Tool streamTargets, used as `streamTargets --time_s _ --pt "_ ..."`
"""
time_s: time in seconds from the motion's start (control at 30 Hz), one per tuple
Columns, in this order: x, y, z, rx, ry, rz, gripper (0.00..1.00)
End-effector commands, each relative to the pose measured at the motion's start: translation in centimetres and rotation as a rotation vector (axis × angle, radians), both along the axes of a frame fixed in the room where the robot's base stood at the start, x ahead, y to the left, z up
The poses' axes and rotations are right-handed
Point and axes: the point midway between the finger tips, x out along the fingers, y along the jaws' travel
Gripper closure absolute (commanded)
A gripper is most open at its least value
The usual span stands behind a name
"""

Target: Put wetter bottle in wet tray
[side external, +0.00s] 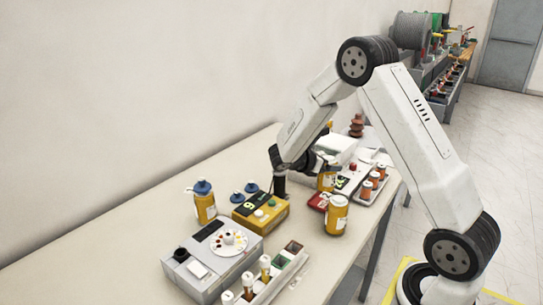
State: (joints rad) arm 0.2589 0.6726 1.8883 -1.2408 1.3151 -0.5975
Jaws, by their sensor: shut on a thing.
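Two similar bottles stand apart: one with a blue top (205,207) at the left, and one with a pale top (336,215) nearer the front edge. No readable label marks the wetter bottle. A white box or tray (340,146) lies behind the gripper, partly hidden; I cannot tell whether it is the wet tray.
A yellow device (260,212) and a grey device (212,258) with a round dish stand on the left half. A narrow rack (270,287) holds small vials at the front.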

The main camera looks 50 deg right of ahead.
Motion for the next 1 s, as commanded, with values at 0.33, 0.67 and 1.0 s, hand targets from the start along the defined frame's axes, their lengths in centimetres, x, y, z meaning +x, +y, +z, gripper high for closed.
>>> streamTargets --time_s 0.33,0.67,1.0 --pt "0.1 0.0 -1.4 -0.003 -0.001 0.0 1.0" --pt "0.0 0.0 -3.8 -0.002 0.001 0.0 1.0" --pt "0.0 0.0 -5.1 -0.002 -0.003 0.0 1.0"
